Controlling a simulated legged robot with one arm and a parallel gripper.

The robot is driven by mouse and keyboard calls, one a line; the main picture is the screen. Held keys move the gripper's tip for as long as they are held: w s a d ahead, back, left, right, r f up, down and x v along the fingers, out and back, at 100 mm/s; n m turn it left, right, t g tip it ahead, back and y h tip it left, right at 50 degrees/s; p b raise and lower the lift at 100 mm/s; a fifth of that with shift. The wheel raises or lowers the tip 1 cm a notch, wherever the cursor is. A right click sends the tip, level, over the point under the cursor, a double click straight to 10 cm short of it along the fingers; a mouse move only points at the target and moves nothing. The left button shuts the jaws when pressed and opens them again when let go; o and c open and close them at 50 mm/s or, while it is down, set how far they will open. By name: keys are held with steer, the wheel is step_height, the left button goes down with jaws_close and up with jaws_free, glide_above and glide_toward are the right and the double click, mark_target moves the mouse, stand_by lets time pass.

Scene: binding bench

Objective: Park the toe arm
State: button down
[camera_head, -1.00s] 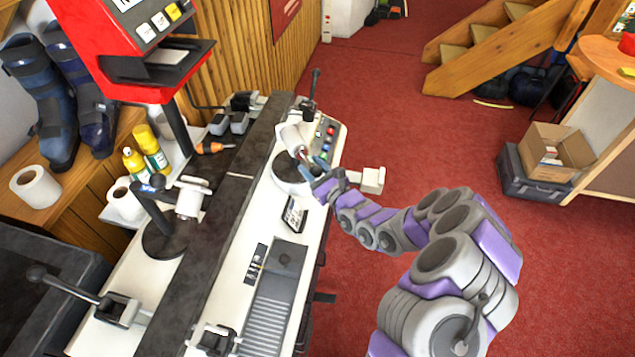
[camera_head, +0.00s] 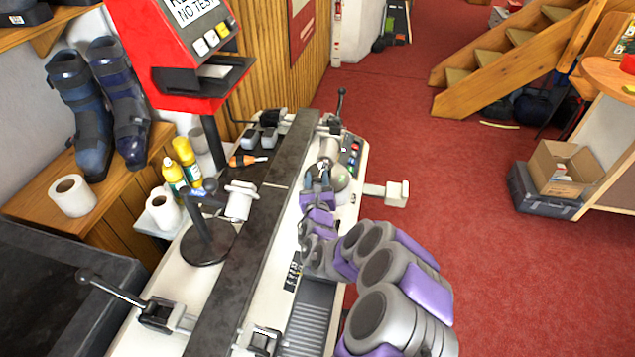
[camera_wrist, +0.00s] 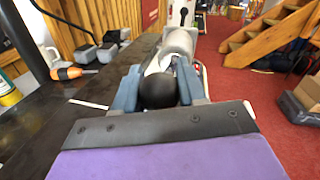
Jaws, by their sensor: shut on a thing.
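The toe arm (camera_head: 328,150) is a pale grey cylinder with a short lever, at the far part of the bench's right-hand strip. In the wrist view its grey cylinder (camera_wrist: 180,42) stands just beyond my fingers, and its round black knob (camera_wrist: 158,90) sits between them. My gripper (camera_head: 318,179) is shut on this knob, with a blue finger on each side; it also shows in the wrist view (camera_wrist: 158,92).
A dark rail (camera_head: 243,270) runs along the bench. Clamps with levers, yellow bottles (camera_head: 186,158) and a red terminal (camera_head: 180,50) stand around. Red carpet (camera_head: 420,170) is open at right.

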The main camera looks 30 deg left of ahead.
steer(key=shift+s+a+f, duration=0.1)
steer(key=shift+a+f, duration=0.05)
stand_by(0.4)
steer(key=c, duration=1)
jaws_free()
steer(key=o, duration=0.3)
steer(key=shift+a+f, duration=0.15)
steer(key=shift+a, duration=0.25)
steer(key=shift+d+r, duration=0.2)
steer(key=shift+d, duration=0.35)
steer(key=shift+s+a+p+v, duration=0.15)
steer(key=shift+p+v, duration=1.15)
steer(key=shift+v, duration=1.45)
steer(key=shift+s+a+p+v, duration=0.15)
steer(key=shift+p+v, duration=1.15)
steer(key=shift+v, duration=1.5)
steer(key=shift+a+p+v, duration=0.2)
steer(key=shift+p+v, duration=1.1)
steer(key=shift+v, duration=1.45)
steer(key=shift+f, duration=0.2)
